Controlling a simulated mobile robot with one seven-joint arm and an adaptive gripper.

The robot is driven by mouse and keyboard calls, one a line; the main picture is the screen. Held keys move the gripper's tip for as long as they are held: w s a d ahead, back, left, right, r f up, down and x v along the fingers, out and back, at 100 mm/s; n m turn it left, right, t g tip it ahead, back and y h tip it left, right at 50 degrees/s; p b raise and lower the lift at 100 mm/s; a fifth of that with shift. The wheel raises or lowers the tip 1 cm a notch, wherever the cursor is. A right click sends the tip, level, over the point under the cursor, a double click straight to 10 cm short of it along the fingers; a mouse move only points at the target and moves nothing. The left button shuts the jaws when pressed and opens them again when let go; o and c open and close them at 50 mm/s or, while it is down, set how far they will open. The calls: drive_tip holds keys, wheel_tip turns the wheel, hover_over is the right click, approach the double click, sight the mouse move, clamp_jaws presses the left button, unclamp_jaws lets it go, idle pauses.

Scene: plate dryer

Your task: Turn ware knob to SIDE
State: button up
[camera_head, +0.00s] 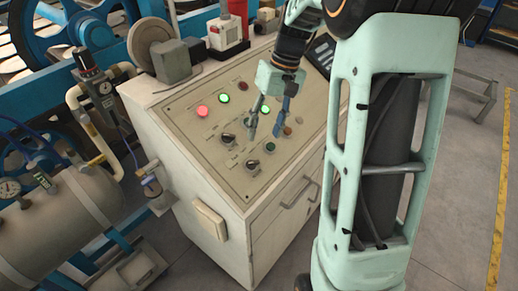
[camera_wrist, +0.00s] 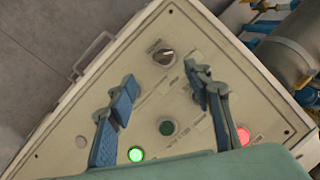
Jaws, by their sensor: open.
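A black selector knob (camera_head: 252,166) sits near the front edge of the sloped control panel. It also shows in the wrist view (camera_wrist: 163,55), just beyond and between my fingertips. A second black knob (camera_head: 228,139) sits farther left on the panel; in the wrist view it is mostly behind the right finger. The labels are too small to read, so I cannot tell which is the ware knob. My gripper (camera_head: 267,133) is open and empty over the panel; its blue-padded fingers also show in the wrist view (camera_wrist: 160,77), spread apart.
The panel (camera_head: 178,108) also carries a lit red button (camera_head: 202,111), a lit green light (camera_head: 224,97) and a dark green button (camera_wrist: 166,127). A grey box and wheel (camera_head: 153,47) stand on its back left. A tank with piping (camera_head: 65,220) is at left.

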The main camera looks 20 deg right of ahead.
sight(253, 164)
drive_tip(key=x, duration=1.1)
drive_tip(key=shift+w+a+r, duration=0.1)
drive_tip(key=shift+a+r, duration=0.05)
drive_tip(key=shift+a, duration=0.1)
drive_tip(key=c, duration=1.1)
drive_tip(key=shift+c, duration=0.2)
